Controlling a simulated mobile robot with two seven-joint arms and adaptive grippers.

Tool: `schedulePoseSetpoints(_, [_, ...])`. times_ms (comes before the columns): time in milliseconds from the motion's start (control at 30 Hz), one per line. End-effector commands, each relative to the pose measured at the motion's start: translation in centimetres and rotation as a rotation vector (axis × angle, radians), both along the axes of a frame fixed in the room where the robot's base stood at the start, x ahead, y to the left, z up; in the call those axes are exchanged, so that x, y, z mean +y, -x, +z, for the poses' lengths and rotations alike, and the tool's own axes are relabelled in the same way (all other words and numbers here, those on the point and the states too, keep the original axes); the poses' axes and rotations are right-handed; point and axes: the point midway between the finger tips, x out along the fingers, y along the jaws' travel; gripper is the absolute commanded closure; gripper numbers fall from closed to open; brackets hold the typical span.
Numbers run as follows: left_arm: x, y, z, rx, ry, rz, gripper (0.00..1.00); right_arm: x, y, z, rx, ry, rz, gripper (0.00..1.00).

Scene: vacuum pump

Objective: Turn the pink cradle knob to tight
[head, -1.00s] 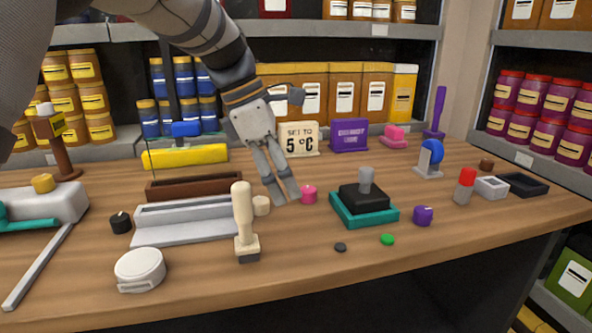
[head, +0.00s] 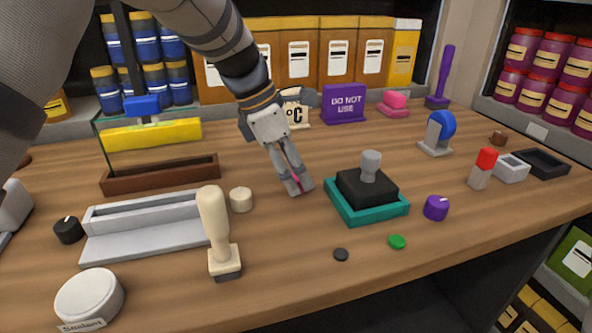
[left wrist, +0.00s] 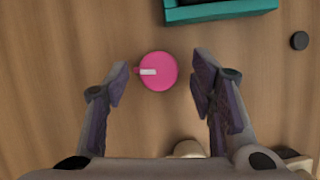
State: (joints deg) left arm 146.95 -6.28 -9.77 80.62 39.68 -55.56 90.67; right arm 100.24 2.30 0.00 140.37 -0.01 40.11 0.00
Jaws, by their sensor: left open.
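The pink knob (left wrist: 162,72) is round with a white pointer mark, and stands on the wooden table. In the left wrist view its mark points left. It lies between the fingers of my left gripper (left wrist: 160,84), which is open, with a gap visible on each side of the knob. In the head view my left gripper (head: 298,189) comes down over the knob and hides most of it; a little pink (head: 295,178) shows between the fingers. My right gripper is in neither view.
A teal tray with a black block (head: 366,190) stands close to the right of my gripper. A cream knob (head: 241,199) and a grey channel block (head: 145,225) are to the left. A cream-handled stamp (head: 218,235) stands in front. A purple sign (head: 344,103) stands behind.

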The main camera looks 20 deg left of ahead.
Motion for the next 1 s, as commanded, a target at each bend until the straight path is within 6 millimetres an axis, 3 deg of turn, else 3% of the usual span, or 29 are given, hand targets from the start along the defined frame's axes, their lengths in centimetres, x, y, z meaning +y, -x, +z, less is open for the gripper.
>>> schedulePoseSetpoints(333, [-0.27,-0.14,-0.57,-0.003,0.001,0.000,0.51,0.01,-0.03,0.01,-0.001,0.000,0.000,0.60])
schedulePoseSetpoints(533, [-0.26,-0.13,-0.56,-0.002,0.000,0.000,0.97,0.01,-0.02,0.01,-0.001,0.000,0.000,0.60])
schedulePoseSetpoints(1000, [-0.20,-0.25,-0.72,0.000,0.002,-0.098,0.97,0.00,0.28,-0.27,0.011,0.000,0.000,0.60])
